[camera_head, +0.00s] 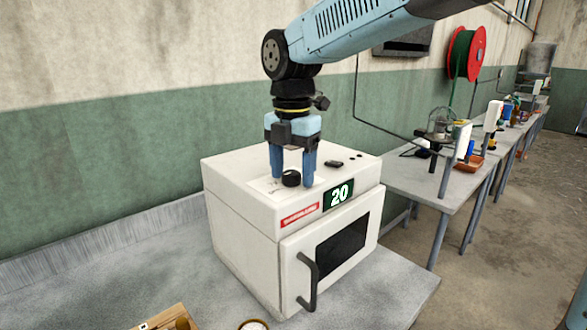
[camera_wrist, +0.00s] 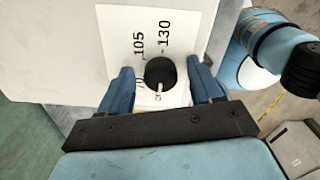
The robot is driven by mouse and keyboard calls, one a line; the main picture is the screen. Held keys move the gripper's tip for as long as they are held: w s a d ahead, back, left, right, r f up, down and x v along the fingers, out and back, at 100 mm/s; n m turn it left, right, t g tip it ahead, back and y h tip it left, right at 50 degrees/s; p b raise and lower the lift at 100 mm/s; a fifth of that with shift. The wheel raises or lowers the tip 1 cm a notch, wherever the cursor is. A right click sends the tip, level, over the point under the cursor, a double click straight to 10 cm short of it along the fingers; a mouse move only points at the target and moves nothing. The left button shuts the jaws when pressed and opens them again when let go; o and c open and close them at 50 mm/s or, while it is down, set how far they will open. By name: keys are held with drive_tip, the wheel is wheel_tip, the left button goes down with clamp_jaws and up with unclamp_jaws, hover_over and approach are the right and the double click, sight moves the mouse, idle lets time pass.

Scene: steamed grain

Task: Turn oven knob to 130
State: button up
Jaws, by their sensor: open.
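The white oven (camera_head: 250,235) stands on the grey bench with its door shut, and its green display (camera_head: 338,195) reads 20. The black round knob (camera_head: 291,178) is on the oven's top. In the wrist view the knob (camera_wrist: 160,73) sits by a white dial label (camera_wrist: 122,30) with 105 and 130 readable and another number partly hidden. My gripper (camera_head: 293,180) points down over the oven top, its blue fingers open on either side of the knob. In the wrist view my gripper (camera_wrist: 163,90) shows a gap between each finger and the knob. A pale pointer mark shows at the knob's lower edge.
A black door handle (camera_head: 307,283) sticks out from the oven front. A wooden box (camera_head: 170,318) and a round gauge (camera_head: 253,325) are at the bench's front. Tables with equipment (camera_head: 440,185) stand at right.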

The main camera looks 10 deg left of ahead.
drive_tip(key=shift+d, duration=0.1)
drive_tip(key=c, duration=1.1)
drive_tip(key=shift+o, duration=0.2)
